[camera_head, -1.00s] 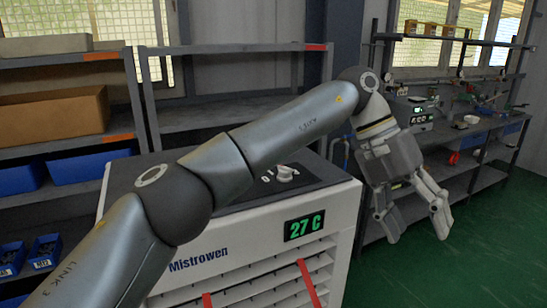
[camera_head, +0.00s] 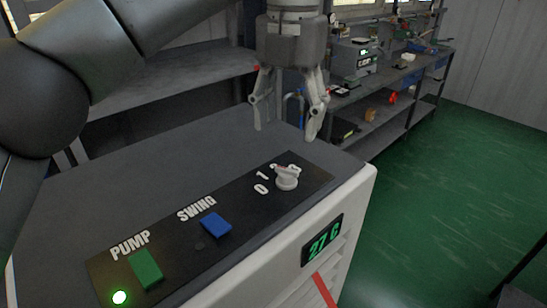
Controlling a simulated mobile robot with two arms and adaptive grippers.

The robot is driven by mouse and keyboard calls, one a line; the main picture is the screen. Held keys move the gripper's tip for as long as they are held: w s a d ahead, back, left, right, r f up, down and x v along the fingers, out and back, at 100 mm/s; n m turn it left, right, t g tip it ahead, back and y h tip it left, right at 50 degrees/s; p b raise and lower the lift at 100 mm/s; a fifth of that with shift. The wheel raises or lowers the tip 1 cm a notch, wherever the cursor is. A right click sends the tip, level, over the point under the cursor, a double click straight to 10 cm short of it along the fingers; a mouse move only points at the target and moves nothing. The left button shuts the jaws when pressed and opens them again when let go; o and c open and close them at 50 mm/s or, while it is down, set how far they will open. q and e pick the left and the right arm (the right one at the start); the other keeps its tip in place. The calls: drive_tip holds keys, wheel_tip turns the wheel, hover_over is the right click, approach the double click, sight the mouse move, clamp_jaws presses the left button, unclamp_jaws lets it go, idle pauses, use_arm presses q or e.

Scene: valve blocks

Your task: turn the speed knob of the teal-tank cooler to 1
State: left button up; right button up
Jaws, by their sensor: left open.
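The cooler (camera_head: 338,187) is a white unit with a dark top; no teal tank shows in this view. Its speed knob (camera_head: 287,180) is a small pale round knob near the right end of the black control strip. Printed digits 0 and 1 show to its left; further marks behind it are partly hidden. A small reddish mark shows at its far edge, but I cannot tell the exact setting. My left gripper (camera_head: 285,132) points down, open and empty, beyond the knob in the picture and apart from it. My right gripper is not in view.
On the same strip are a blue SWING switch (camera_head: 215,225), a green PUMP switch (camera_head: 146,269) and a lit green lamp (camera_head: 119,297). A display (camera_head: 322,241) reads 27 C. Shelves (camera_head: 385,125) with tools stand behind.

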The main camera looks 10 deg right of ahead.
sight(288, 169)
use_arm(q)
drive_tip(key=f, duration=0.4)
drive_tip(key=shift+s+p, duration=0.3)
drive_tip(key=shift+p, duration=0.1)
drive_tip(key=f, duration=0.1)
drive_tip(key=f+p, duration=0.1)
drive_tip(key=f, duration=0.3)
drive_tip(key=shift+w+a+f, duration=0.1)
drive_tip(key=shift+w+f, duration=0.05)
drive_tip(key=shift+w, duration=0.15)
drive_tip(key=shift+f+p, duration=0.25)
drive_tip(key=shift+p, duration=0.05)
drive_tip(key=shift+f, duration=0.15)
drive_tip(key=shift+c, duration=1.3)
drive_tip(key=shift+s, duration=0.1)
drive_tip(key=c, duration=0.7)
drive_tip(key=shift+c, duration=1)
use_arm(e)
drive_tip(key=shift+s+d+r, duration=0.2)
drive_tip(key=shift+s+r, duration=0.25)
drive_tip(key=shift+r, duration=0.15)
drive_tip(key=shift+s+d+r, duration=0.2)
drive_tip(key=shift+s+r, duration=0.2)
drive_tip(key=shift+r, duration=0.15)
